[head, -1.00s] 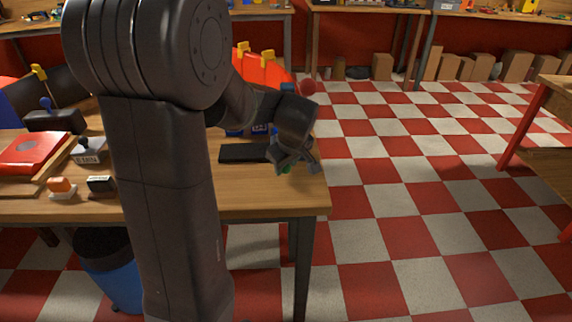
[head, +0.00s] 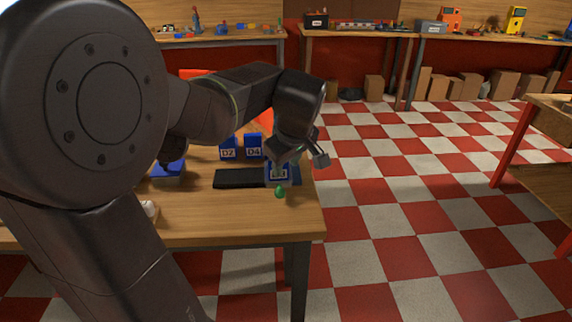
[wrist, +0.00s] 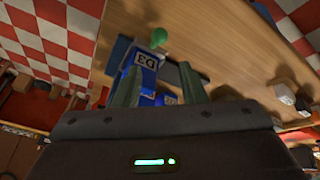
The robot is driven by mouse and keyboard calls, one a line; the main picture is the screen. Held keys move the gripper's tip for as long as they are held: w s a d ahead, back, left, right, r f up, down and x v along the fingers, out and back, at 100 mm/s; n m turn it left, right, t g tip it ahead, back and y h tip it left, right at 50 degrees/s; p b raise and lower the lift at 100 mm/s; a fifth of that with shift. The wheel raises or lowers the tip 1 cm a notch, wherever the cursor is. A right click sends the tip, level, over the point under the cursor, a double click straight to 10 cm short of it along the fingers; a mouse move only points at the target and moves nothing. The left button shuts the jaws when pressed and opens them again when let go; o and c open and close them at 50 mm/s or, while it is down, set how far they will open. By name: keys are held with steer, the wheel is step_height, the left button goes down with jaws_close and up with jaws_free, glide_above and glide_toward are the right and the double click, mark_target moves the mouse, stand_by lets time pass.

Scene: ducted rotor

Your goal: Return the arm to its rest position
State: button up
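My gripper (head: 302,158) is above the right end of the wooden table, its fingers spread apart and empty. A blue block marked D3 (head: 278,174) stands just below it at the right end of a black tray (head: 232,179), with a green knob (head: 280,192) at its near side. In the wrist view the two fingers (wrist: 158,88) are wide apart, and the D3 block (wrist: 147,62) and green knob (wrist: 158,37) show beyond them. My arm hides much of the left of the table in the head view.
Blue blocks D2 (head: 228,151) and D4 (head: 253,149) stand behind the tray. Another blue object (head: 168,172) lies to the left. The wooden table (head: 235,222) ends at the right, with open checkered floor (head: 400,190) beyond it. Side benches stand along the back wall.

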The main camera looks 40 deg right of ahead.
mark_target(278, 191)
steer(key=shift+f, duration=0.15)
steer(key=b+x, duration=0.1)
steer(key=x, duration=1.2)
steer(key=shift+w+f, duration=0.1)
steer(key=shift+f, duration=0.25)
steer(key=shift+w+a, duration=0.1)
steer(key=shift+a+r, duration=0.1)
steer(key=shift+r, duration=0.05)
